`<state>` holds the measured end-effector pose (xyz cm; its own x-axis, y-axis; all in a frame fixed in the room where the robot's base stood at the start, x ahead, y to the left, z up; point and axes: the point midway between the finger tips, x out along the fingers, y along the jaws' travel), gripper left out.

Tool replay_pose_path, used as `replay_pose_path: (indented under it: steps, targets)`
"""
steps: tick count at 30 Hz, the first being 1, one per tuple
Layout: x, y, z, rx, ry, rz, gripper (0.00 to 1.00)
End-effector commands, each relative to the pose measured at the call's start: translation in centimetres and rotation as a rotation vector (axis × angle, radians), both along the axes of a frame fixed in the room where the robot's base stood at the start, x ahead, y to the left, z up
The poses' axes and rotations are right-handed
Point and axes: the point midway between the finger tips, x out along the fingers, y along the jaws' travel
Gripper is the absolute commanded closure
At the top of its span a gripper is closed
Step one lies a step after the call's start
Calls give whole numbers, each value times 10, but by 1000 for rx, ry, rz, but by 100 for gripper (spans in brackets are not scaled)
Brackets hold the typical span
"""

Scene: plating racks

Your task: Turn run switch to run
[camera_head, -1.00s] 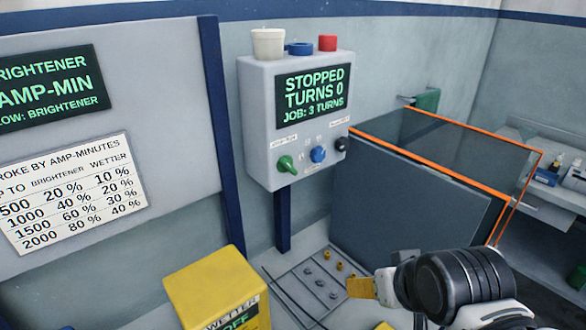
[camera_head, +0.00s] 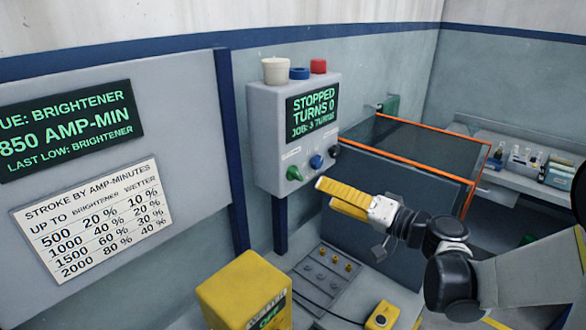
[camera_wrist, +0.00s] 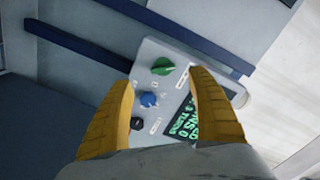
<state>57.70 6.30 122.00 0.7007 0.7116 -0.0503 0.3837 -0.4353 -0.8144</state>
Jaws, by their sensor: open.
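The grey control box (camera_head: 263,130) is mounted on a blue post. Its screen (camera_head: 313,112) reads STOPPED, TURNS 0, JOB: 3 TURNS. Below the screen are a green knob (camera_head: 294,173), a blue knob (camera_head: 316,161) and a black knob (camera_head: 334,151); the labels are too small to read. My gripper (camera_head: 330,194) has yellow fingers and is in front of and below the knobs, apart from them. In the wrist view my gripper (camera_wrist: 160,98) is open and empty, with the green knob (camera_wrist: 163,66), blue knob (camera_wrist: 149,99) and black knob (camera_wrist: 137,123) beyond its fingers.
A yellow box (camera_head: 240,290) stands in front below. An orange-framed barrier (camera_head: 425,155) is right of the control box. A plate with several small studs (camera_head: 325,272) lies below my gripper. White, blue and red caps (camera_head: 299,73) sit atop the control box.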

Motion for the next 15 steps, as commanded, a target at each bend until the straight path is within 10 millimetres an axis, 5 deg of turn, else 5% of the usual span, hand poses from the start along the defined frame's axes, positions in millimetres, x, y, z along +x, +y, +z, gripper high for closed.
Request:
replay_pose_path:
  steps: [5, 15]
  targets:
    - [8, -3, 5, 40, -34, -3, 32]
    - [50, 42, 4, 40, -33, 0, 32]
